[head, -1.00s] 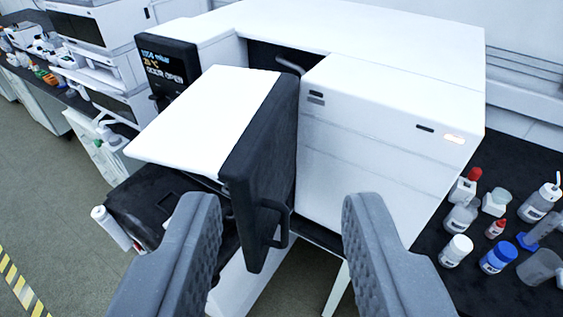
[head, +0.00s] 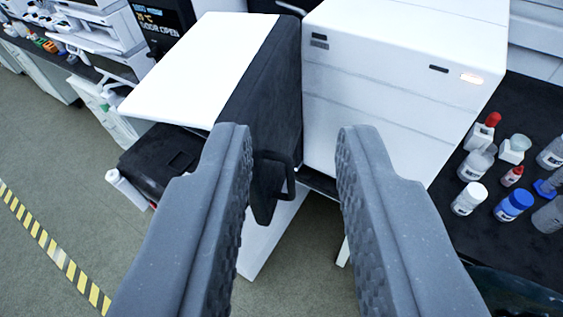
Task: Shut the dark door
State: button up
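The dark door (head: 268,95) stands open, swung out from the white instrument (head: 400,85). Its black edge and face show, with a white panel (head: 200,65) reaching left from its top edge. A dark loop handle (head: 289,182) sits low on the door. My gripper (head: 296,140) is open and empty. Its left finger overlaps the door's lower left part in view, and its right finger is in front of the instrument's lower front. The handle shows between the fingers; I cannot tell whether any finger touches the door. The display (head: 160,22) at upper left reads "DOOR OPEN".
Several bottles, among them a blue-capped one (head: 514,204), stand on the dark bench (head: 540,110) at right. Clear floor with a striped tape (head: 50,250) lies at lower left.

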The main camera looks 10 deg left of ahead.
jog(key=w+f+m+g+y+p, duration=0.1)
jog(key=w+f, duration=0.2)
jog(key=f, duration=0.1)
jog(key=w+f+m+g+y+p, duration=0.1)
jog(key=w+f+m+g, duration=0.1)
jog(key=w+f, duration=0.1)
jog(key=w+f+m+g+y+p, duration=0.1)
jog(key=w+f+g, duration=0.1)
jog(key=f, duration=0.3)
jog(key=shift+w+d+f+m, duration=0.15)
jog(key=shift+w+f+m, duration=0.1)
jog(key=shift+w+m, duration=0.2)
grip_shut()
jog(key=m+g+y+p, duration=0.5)
jog(key=m+y+p, duration=0.6)
jog(key=m+y, duration=0.35)
send_near(263, 189)
jog(key=shift+m, duration=0.5)
jog(key=x, duration=0.7)
